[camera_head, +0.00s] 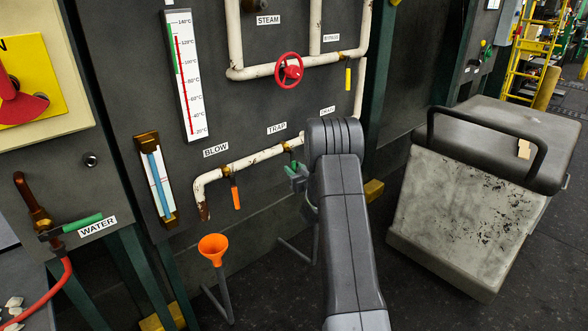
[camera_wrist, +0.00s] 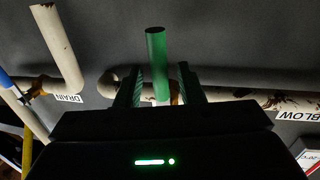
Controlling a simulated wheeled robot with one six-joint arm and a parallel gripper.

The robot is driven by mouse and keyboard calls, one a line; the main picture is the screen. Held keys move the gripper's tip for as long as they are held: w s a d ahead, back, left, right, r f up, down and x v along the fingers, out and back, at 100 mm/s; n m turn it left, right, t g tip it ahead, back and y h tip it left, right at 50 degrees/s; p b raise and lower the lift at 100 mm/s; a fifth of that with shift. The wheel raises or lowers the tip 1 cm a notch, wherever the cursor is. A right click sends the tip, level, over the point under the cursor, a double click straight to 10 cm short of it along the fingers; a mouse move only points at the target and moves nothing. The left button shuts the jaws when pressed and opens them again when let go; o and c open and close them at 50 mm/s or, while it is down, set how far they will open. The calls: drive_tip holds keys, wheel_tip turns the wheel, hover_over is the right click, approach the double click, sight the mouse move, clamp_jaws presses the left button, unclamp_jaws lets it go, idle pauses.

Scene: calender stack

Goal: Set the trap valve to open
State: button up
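The trap valve sits on the white pipe (camera_head: 262,156) under the TRAP label (camera_head: 277,128). Its green handle (camera_wrist: 156,62) points across the pipe and hangs down from it; the wrist view is upside down. My gripper (camera_head: 298,174) is at this valve. In the wrist view my gripper (camera_wrist: 160,85) has one finger on each side of the green handle, with small gaps visible on both sides. It is open around the handle. In the head view my arm hides part of the valve and the pipe to its right.
The blow valve's orange handle (camera_head: 235,194) hangs to the left, above an orange funnel (camera_head: 213,246). A red handwheel (camera_head: 289,70) and a yellow handle (camera_head: 348,78) are above. The DRAIN label (camera_wrist: 69,98) marks a neighbouring pipe. A grey bin (camera_head: 460,215) stands at right.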

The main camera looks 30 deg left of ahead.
drive_tip(key=shift+w+a, duration=0.25)
drive_tip(key=shift+a, duration=0.15)
clamp_jaws()
